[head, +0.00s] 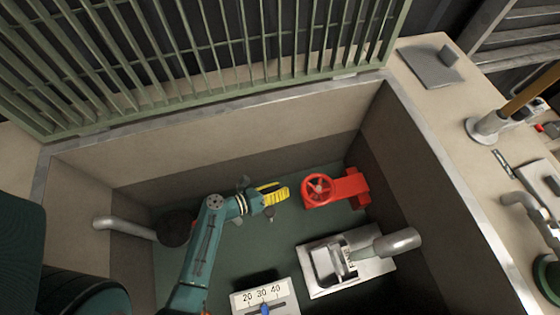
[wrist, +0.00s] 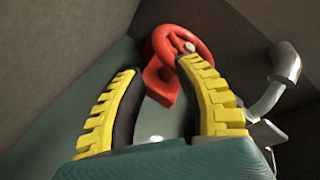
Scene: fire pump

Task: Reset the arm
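My arm reaches up into the sunken pit in the head view, and my gripper (head: 274,195) has yellow ridged fingers.
A metal basin with a grey pipe (head: 399,242) is at the pit's right. A scale marked 20, 30, 40 with a blue slider (head: 264,309) is in front. Another pipe (head: 124,228) is at left.

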